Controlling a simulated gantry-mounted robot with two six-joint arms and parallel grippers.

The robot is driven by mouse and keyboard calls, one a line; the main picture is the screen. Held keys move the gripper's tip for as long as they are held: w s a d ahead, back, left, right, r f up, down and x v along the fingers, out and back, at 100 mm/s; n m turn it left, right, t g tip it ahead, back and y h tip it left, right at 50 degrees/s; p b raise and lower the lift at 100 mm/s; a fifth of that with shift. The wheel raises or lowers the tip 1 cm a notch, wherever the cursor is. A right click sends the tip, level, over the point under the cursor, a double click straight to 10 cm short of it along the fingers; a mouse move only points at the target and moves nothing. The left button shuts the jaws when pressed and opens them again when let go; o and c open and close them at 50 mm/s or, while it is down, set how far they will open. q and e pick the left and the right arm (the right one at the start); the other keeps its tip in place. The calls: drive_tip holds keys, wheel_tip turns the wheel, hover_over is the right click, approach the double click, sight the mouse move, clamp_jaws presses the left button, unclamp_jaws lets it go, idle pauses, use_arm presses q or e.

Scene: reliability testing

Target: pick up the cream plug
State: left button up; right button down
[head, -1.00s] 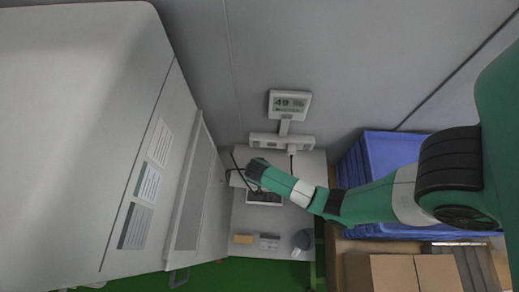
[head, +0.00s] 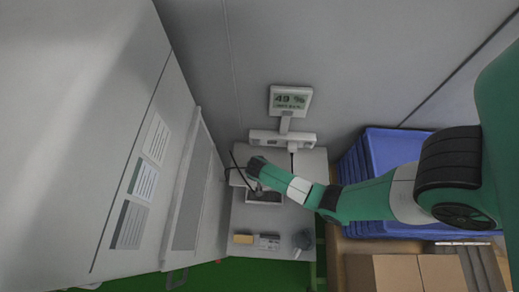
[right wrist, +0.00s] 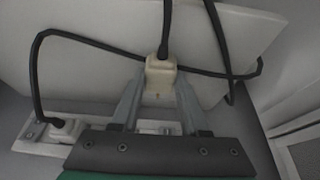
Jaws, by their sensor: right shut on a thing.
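The cream plug (right wrist: 161,76) sits between the two fingertips of my right gripper (right wrist: 160,88) in the right wrist view. The gripper is shut on it, and a black cable runs from the plug's far end to the top of the picture. In the head view my right gripper (head: 252,184) is over the small white table, beside a shallow box; the plug is too small to make out there. A second cream plug (right wrist: 64,129) sits on a white strip at the lower left of the wrist view, with its own black cable. My left gripper is in neither view.
A display (head: 290,100) stands on a post at the back, above a white bar (head: 283,138). The white table (head: 284,222) bears a box (head: 265,203), a small yellow item (head: 243,239) and a dark round item (head: 301,240). Blue crates (head: 392,152) stand right, a large white cabinet (head: 80,120) left.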

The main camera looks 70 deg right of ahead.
drive_tip(key=shift+r, duration=0.5)
wheel_tip(320, 180, up, 3)
drive_tip(key=shift+s+a+r+p, duration=0.1)
drive_tip(key=shift+p, duration=0.9)
drive_tip(key=s+a+r+p, duration=0.3)
drive_tip(key=s+a+r, duration=0.6)
drive_tip(key=s, duration=0.1)
drive_tip(key=shift+s, duration=0.2)
